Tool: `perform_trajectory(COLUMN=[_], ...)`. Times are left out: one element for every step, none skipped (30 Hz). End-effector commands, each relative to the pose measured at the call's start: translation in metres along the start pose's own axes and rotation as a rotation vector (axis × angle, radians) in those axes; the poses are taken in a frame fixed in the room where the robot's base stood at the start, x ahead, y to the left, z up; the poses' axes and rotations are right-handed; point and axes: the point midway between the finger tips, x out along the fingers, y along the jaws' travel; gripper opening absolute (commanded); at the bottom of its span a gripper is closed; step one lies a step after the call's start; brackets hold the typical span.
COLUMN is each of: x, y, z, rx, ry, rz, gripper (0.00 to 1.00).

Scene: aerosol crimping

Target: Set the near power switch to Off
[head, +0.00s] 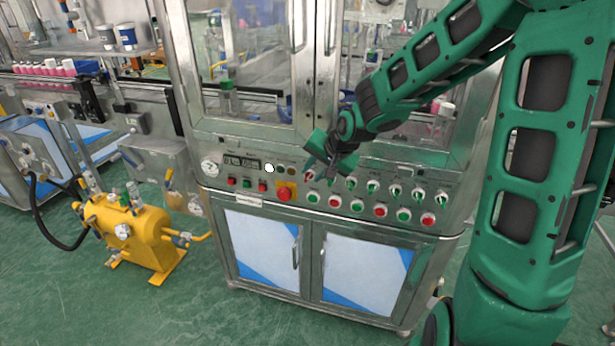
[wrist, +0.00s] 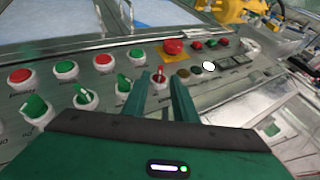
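A rotary switch with a red handle (wrist: 159,73) on a white base stands on the sloped control panel (head: 340,190). It is the power switch closest to my fingers, and I cannot read its label. In the head view this red-handled switch (head: 309,175) sits just left of my fingertips. My gripper (wrist: 159,82) is open, and in the wrist view the switch shows between its two green fingers with a gap on each side. In the head view my gripper (head: 331,172) hangs low over the panel. Whether a finger touches the handle cannot be told.
A row of green-handled rotary switches (wrist: 84,95) runs beside it, with red and green push buttons (wrist: 66,68) below. A large red stop button (head: 286,191) on a yellow plate is close by. Glass doors (head: 245,60) rise behind the panel. A yellow tank (head: 140,235) stands at left.

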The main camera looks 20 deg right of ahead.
Motion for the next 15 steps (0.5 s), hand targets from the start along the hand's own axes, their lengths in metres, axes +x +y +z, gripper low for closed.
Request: perform_trajectory(x=[0.006,0.009,0.013,0.016,0.018,0.021,0.023,0.024,0.026,0.027,0.028,0.029,0.029,0.029,0.029], y=[-0.001,-0.001,-0.001,-0.001,-0.001,-0.001,-0.001,-0.001,-0.001,-0.001,-0.001,-0.001,-0.001,-0.001,-0.001], z=[0.001,0.001,0.001,0.001,0.001,0.001,0.001,0.001,0.000,0.000,0.000,0.000,0.000,0.000,0.000], rx=[0.000,0.000,0.000,-0.001,-0.001,-0.001,0.000,0.000,-0.001,-0.001,-0.001,-0.001,-0.001,-0.001,-0.001], ry=[-0.004,-0.003,-0.004,-0.004,-0.003,-0.002,-0.002,-0.001,-0.001,-0.001,-0.001,-0.001,0.000,0.000,0.000], rz=[-0.001,-0.001,-0.001,-0.002,-0.002,-0.001,-0.001,-0.001,-0.002,-0.002,-0.001,-0.001,-0.001,-0.001,-0.001], gripper=[0.26,0.26,0.26,0.26,0.26,0.26,0.26,0.26,0.26,0.26,0.26,0.26,0.26,0.26,0.26])
